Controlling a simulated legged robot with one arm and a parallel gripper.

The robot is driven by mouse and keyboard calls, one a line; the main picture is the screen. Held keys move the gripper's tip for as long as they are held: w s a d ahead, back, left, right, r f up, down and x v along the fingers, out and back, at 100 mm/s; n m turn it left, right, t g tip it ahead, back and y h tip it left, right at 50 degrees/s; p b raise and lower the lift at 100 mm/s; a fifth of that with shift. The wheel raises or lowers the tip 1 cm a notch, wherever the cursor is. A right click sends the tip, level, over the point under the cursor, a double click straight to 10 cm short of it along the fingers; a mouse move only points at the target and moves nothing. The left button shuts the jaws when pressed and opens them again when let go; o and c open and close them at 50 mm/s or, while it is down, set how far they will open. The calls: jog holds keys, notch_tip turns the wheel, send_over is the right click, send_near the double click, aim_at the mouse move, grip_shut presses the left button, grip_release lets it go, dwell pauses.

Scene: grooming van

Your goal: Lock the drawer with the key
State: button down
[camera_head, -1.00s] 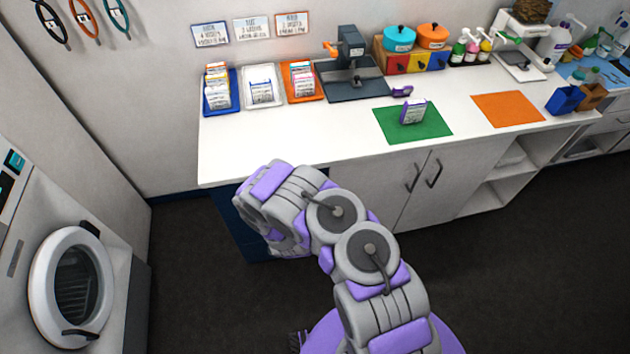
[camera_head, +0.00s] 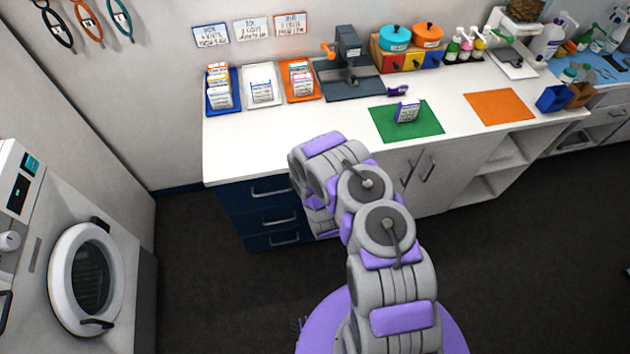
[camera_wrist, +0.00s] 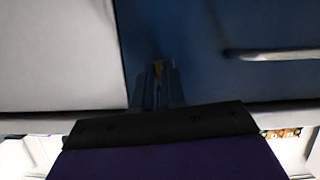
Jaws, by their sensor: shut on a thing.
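The navy blue drawer unit (camera_head: 243,205) stands under the left end of the counter. Its three drawers, each with a silver handle, look flush. In the wrist view, the blue drawer front (camera_wrist: 215,50) fills the upper right, with part of its handle (camera_wrist: 275,55) at the right. My gripper (camera_wrist: 157,76) is close to the drawer front, near its left edge. I cannot tell whether the key touches a lock. In the head view my arm hides the gripper.
The white counter (camera_head: 290,130) carries trays of cards, a dark press (camera_head: 347,75) and a green mat (camera_head: 418,128). A white cabinet adjoins the drawers to the right. A washer (camera_head: 85,275) stands at left. Dark floor between is clear.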

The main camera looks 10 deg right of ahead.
jog(key=shift+s+f+m, duration=0.15)
jog(key=shift+f+m, duration=0.05)
jog(key=shift+m, duration=0.2)
dwell(0.3)
jog(key=c, duration=1.2)
grip_release()
jog(key=shift+r+p, duration=0.15)
jog(key=shift+p, duration=0.15)
jog(key=p+v, duration=1.5)
jog(key=v, duration=0.2)
jog(key=shift+d, duration=0.3)
